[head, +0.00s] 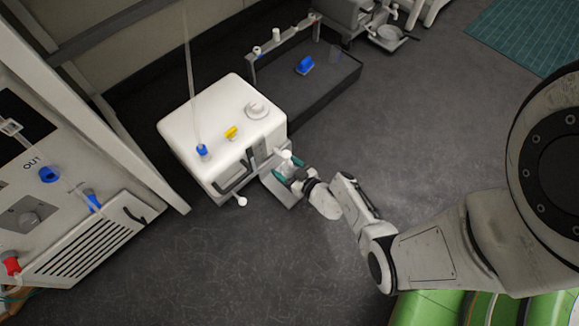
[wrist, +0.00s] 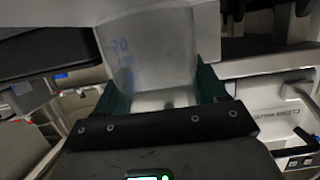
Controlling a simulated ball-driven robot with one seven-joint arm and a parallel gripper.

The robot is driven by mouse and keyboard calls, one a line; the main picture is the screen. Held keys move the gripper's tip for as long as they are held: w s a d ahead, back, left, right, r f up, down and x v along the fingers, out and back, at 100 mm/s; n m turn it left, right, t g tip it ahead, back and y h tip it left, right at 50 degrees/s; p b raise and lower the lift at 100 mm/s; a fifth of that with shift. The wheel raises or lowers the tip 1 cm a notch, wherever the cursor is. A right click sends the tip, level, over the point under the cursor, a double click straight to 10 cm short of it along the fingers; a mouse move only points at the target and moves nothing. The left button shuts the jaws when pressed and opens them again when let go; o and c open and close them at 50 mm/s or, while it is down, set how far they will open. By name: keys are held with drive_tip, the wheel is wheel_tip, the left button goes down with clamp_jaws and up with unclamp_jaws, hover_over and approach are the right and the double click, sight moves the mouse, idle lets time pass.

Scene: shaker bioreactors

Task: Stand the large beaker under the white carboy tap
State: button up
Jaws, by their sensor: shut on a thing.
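The white carboy (head: 190,125) stands on the floor left of centre in the head view. A small white knob (head: 286,155), perhaps its tap, sticks out at its right front corner. My gripper (head: 293,172) is close beside that corner, with teal fingers. In the wrist view my gripper (wrist: 168,98) is shut on the large beaker (wrist: 155,50), a clear, frosted vessel with faint blue markings. The beaker looks roughly upright between the fingers. In the head view the beaker is too small and covered to make out. I cannot tell whether it touches the grey stand (head: 283,194) below.
A dark tray (head: 335,85) with a blue item (head: 305,65) lies behind the carboy. A cabinet marked OUT (head: 85,225) stands at the left. A thin tube (head: 190,70) rises from the carboy's top.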

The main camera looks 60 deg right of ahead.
drive_tip(key=shift+f, duration=0.35)
drive_tip(key=o, duration=1.2)
drive_tip(key=p+v, duration=0.3)
drive_tip(key=v, duration=0.8)
drive_tip(key=shift+d, duration=0.1)
